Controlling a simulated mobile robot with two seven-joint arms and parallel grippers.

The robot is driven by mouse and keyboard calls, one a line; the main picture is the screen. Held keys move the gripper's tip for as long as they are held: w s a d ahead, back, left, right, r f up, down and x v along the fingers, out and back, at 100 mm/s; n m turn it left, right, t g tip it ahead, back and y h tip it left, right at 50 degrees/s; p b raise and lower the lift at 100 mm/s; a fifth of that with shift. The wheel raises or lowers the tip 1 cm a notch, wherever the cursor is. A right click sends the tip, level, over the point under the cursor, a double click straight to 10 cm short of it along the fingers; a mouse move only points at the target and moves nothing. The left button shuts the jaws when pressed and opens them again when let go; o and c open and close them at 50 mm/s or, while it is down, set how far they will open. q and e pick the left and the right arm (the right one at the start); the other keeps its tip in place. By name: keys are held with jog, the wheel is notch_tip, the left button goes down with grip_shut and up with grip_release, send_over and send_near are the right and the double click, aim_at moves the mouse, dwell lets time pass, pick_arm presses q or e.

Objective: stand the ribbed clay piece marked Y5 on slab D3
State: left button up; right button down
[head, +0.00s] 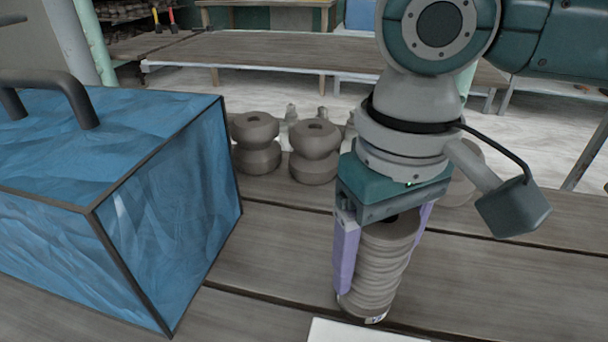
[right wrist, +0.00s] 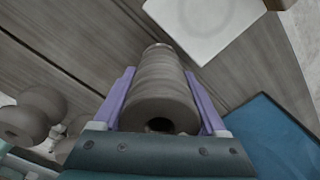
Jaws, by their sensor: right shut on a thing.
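The ribbed grey-brown clay piece (head: 380,262) is between the purple fingers of my right gripper (head: 378,268), which is shut on it. Its top leans a little to the right in the head view. A small pale label shows at its lower end, too small to read. In the right wrist view the piece (right wrist: 160,90) lies between the fingers (right wrist: 158,76), its holed end towards the camera. A white slab (head: 350,333) shows only partly at the bottom edge, just in front of the piece. The wrist view shows more of this slab (right wrist: 172,20), bare, with a faint round mark. No slab marking is readable.
A large blue box (head: 165,225) with a dark handle stands at left. Two waisted clay pieces (head: 255,158) (head: 314,168) stand behind, with others partly hidden by my right arm. The plank table (head: 265,250) is clear between box and gripper.

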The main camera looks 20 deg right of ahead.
jog(key=shift+c, duration=2)
grip_release()
jog(key=shift+f, duration=0.1)
jog(key=o, duration=0.4)
